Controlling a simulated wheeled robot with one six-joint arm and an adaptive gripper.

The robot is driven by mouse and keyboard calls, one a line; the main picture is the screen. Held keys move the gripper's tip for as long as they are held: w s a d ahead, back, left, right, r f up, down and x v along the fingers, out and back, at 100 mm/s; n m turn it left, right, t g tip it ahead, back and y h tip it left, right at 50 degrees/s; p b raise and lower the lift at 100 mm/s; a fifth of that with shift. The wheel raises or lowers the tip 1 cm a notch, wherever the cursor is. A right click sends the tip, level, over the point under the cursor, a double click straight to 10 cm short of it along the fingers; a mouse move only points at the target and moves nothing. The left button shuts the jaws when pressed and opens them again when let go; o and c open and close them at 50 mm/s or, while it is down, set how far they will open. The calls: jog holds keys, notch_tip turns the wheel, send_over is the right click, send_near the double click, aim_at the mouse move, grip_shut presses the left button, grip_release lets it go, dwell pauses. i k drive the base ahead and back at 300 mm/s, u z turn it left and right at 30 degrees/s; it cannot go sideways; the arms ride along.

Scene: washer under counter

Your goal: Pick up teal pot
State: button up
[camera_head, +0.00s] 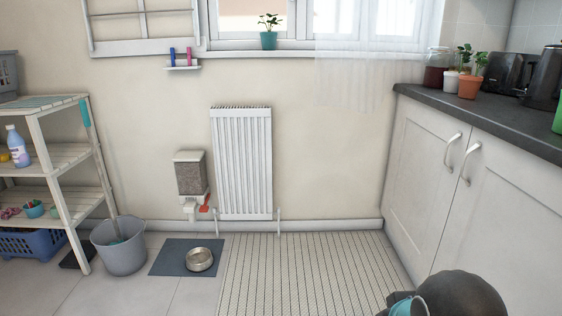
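The teal pot (268,40) stands upright on the windowsill (300,52) at the top middle of the head view, with a small green plant in it. The window is behind it, and nothing hides its front. A dark rounded part of my arm with a teal cap shows at the bottom right, far from the pot. My gripper is out of view, so whether it holds anything is not shown.
A white radiator (242,163) stands below the sill, with a feeder (190,175) to its left. A grey bucket (120,248) and metal bowl (199,260) are on the floor. A dark counter (480,118) runs along the right. The striped rug (300,272) is mostly clear.

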aim_at(268, 40)
jog(key=i, duration=2.8)
jog(key=u, duration=1.7)
